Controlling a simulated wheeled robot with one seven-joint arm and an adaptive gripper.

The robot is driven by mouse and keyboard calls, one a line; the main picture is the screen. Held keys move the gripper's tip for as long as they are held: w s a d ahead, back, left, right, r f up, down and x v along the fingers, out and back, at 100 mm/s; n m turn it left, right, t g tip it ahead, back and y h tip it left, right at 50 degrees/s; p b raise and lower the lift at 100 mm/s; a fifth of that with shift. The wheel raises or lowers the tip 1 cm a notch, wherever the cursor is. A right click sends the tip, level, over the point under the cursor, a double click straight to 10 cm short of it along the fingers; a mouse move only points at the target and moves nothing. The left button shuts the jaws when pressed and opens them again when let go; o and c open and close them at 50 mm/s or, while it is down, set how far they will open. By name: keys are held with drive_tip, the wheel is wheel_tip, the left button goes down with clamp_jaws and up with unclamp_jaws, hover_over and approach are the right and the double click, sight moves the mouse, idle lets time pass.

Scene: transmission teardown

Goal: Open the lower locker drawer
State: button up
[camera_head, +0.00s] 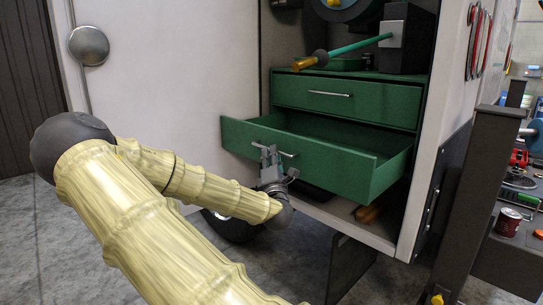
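The lower locker drawer (335,172) is green and stands pulled out well beyond the cabinet front. Its open top shows an empty-looking inside. My gripper (268,155) is at the left part of the drawer's front, at its metal bar handle (287,154). The fingers overlap the handle in the picture; whether they are closed around it is too small to tell. The upper drawer (345,101), also green with a bar handle, is shut just above.
The white locker door (160,90) stands wide on the left.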

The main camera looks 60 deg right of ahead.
drive_tip(key=v, duration=1.1)
idle(0.3)
drive_tip(key=s+a+f+m+g+y, duration=0.1)
drive_tip(key=a+f+m+g+y, duration=0.15)
drive_tip(key=f, duration=0.85)
drive_tip(key=s+a+f+m+g+y, duration=0.15)
drive_tip(key=a+f, duration=0.25)
drive_tip(key=f, duration=0.7)
drive_tip(key=s+a+f+m+g+y, duration=0.1)
drive_tip(key=a+f+m+g+y, duration=0.2)
drive_tip(key=f, duration=0.8)
drive_tip(key=s+a+f+m+g+y, duration=0.2)
drive_tip(key=s+a+f+m+y, duration=0.15)
drive_tip(key=a+f, duration=0.65)
drive_tip(key=s+a+f+m+g+y, duration=0.1)
drive_tip(key=s+a+f+g+y, duration=0.35)
drive_tip(key=a, duration=0.65)
drive_tip(key=s+a+f+m+g+y, duration=0.1)
drive_tip(key=s+a+f+m+y, duration=0.1)
drive_tip(key=s+a+f, duration=0.75)
drive_tip(key=w+a+r+p, duration=0.1)
drive_tip(key=a+r+p, duration=0.2)
drive_tip(key=r+p, duration=1.1)
wheel_tip(320, 180, up, 4)
drive_tip(key=shift+w+f+y+p, duration=0.1)
drive_tip(key=shift+w+y+p, duration=0.2)
drive_tip(key=shift+w+p, duration=0.1)
